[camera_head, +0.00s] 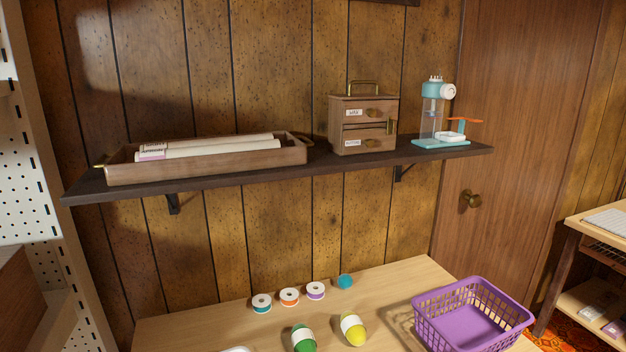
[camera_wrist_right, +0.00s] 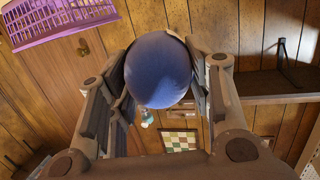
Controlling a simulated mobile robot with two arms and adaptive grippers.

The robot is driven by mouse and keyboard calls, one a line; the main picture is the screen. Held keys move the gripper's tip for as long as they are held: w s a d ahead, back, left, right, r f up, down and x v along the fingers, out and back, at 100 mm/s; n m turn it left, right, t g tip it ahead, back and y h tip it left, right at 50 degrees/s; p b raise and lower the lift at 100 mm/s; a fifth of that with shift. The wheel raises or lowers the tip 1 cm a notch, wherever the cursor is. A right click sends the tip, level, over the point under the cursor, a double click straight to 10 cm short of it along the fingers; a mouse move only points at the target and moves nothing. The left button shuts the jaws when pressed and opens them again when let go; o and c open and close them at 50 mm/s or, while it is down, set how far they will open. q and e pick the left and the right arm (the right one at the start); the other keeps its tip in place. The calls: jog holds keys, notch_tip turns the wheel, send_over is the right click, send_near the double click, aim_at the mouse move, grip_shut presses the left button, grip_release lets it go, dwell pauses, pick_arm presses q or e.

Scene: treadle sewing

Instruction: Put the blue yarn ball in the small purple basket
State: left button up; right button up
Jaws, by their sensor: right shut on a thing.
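The blue yarn ball (camera_wrist_right: 158,75) is held between the fingers of my right gripper (camera_wrist_right: 166,62), which is shut on it in the right wrist view. The purple basket (camera_head: 472,312) stands on the right end of the wooden table in the head view, and its inside looks empty. Part of the basket also shows at the upper left of the wrist view (camera_wrist_right: 62,18), apart from the ball. The right gripper is outside the head view, and my left gripper is in neither view.
A dark wall shelf (camera_head: 320,163) overhangs the back.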

jog(key=shift+s+a+r+m+h, duration=0.15)
jog(key=shift+s+r+m+h, duration=0.55)
jog(key=shift+s+r+h, duration=0.35)
jog(key=shift+w+f, duration=0.15)
jog(key=shift+w+f+n+y, duration=0.3)
jog(key=shift+f+y, duration=0.05)
jog(key=shift+f, duration=0.05)
jog(key=w+y, duration=0.1)
jog(key=w+d+f+n+y+b, duration=0.1)
jog(key=w+d+f+n, duration=0.1)
jog(key=shift+w+f+y, duration=0.1)
jog(key=shift+w+y, duration=0.1)
jog(key=shift+y, duration=0.2)
jog(key=w+d+r+n+g+y+b, duration=0.1)
jog(key=w+d+y, duration=0.1)
jog(key=w+d, duration=0.3)
jog(key=shift+w+d+r+b, duration=0.25)
jog(key=shift+w+r+b, duration=0.05)
jog(key=shift+r, duration=0.05)
